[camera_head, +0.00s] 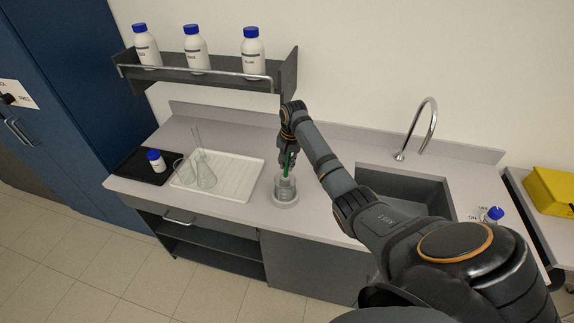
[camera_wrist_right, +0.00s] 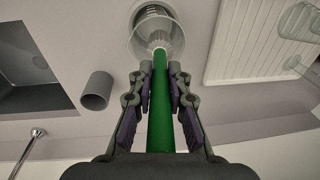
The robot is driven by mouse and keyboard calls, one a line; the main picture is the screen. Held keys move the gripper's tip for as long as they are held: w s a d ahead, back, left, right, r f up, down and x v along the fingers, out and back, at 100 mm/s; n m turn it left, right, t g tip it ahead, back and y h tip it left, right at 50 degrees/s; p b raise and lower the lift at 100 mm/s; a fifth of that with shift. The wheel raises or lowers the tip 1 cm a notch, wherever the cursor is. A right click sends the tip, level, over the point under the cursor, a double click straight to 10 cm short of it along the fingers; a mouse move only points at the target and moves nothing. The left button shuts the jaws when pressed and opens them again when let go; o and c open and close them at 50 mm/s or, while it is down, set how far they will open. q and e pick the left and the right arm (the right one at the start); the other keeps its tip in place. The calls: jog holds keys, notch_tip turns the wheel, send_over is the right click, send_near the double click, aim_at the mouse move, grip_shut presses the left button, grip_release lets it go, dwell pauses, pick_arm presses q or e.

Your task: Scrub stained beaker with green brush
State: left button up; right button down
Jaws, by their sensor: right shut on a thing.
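The green brush (camera_head: 286,163) is held upright by my right gripper (camera_head: 288,150), which is shut on its green handle (camera_wrist_right: 161,95). The stained beaker (camera_head: 285,187) is clear glass and stands on a round white base on the counter, left of the sink. In the right wrist view the white bristle head (camera_wrist_right: 158,42) shows at the mouth of the beaker (camera_wrist_right: 154,25), and the bristles appear to be inside it. I cannot tell whether they touch the glass. Any stain is too small to make out. My left gripper does not show.
A white drying tray (camera_head: 240,181) with a flask (camera_head: 205,174) and other glassware lies left of the beaker. A sink (camera_head: 400,187) with a tall tap (camera_head: 420,128) is to the right. A shelf (camera_head: 215,83) with white, blue-capped bottles (camera_head: 253,55) hangs above the counter.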

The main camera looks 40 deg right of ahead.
aim_at(284, 174)
jog(key=shift+f+b, duration=0.5)
jog(key=shift+f, duration=1.5)
jog(key=shift+s, duration=0.1)
jog(key=shift+s+a+p, duration=0.25)
jog(key=shift+s+p, duration=0.25)
jog(key=shift+s, duration=0.1)
jog(key=shift+w+a, duration=0.2)
jog(key=shift+a, duration=0.05)
jog(key=shift+w+a, duration=0.2)
jog(key=shift+a, duration=0.25)
jog(key=shift+r, duration=2.05)
jog(key=shift+f, duration=0.15)
